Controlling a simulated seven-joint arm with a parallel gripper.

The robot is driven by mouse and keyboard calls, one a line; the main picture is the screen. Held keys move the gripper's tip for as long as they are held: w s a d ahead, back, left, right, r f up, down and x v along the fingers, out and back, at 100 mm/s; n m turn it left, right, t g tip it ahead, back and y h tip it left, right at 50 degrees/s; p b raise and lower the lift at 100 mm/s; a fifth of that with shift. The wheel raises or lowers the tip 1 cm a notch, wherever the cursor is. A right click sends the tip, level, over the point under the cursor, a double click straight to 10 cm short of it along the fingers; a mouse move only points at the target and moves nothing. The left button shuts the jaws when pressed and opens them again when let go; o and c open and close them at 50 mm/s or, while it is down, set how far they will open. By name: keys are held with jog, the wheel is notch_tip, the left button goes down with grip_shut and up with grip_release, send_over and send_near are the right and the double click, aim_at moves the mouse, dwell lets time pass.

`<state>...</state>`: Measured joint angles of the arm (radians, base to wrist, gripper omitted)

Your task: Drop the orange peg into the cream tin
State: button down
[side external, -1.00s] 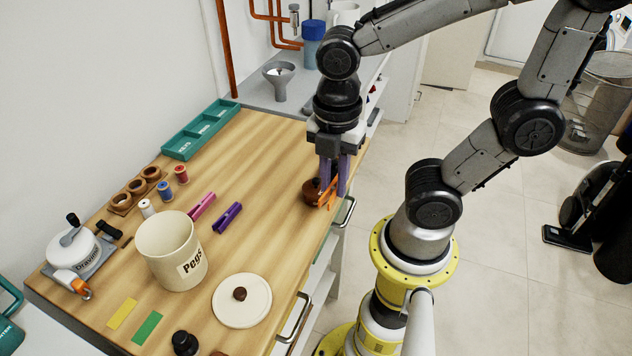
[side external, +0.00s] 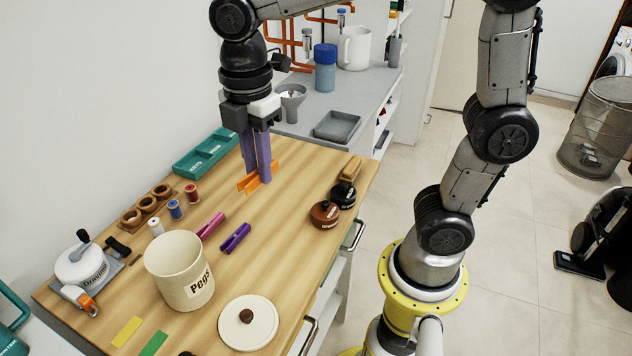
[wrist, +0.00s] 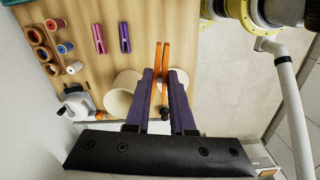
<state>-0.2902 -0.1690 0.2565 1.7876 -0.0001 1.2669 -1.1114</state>
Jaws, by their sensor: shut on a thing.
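My gripper (side external: 263,175) is shut on the orange peg (side external: 249,184) and holds it above the table, towards the teal tray. In the wrist view the peg (wrist: 165,62) sticks out past the purple fingers (wrist: 160,80). The cream tin (side external: 178,270), labelled "Pegs", stands upright and open on the table, nearer the camera and to the left of my gripper. It also shows in the wrist view (wrist: 119,98), partly hidden by a finger. Its inside bottom is hidden in the side view. The cream lid (side external: 248,325) with a brown knob lies beside the tin.
A pink peg (side external: 211,225) and a purple peg (side external: 235,238) lie between my gripper and the tin. Two small dark pots (side external: 325,214) stand at the right edge.

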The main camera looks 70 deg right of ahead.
jog(key=w+a, duration=0.6)
jog(key=w, duration=0.2)
jog(key=w+a+f, duration=0.1)
jog(key=a+f, duration=0.1)
jog(key=f, duration=0.2)
jog(key=w+a+f+n, duration=0.1)
jog(key=a+f, duration=0.2)
jog(key=f, duration=0.2)
jog(key=shift+w+f, duration=0.25)
jog(key=shift+w, duration=0.05)
jog(key=c, duration=0.7)
grip_release()
jog(key=shift+r, duration=0.15)
notch_tip(320, 180, up, 14)
jog(key=shift+f, duration=0.2)
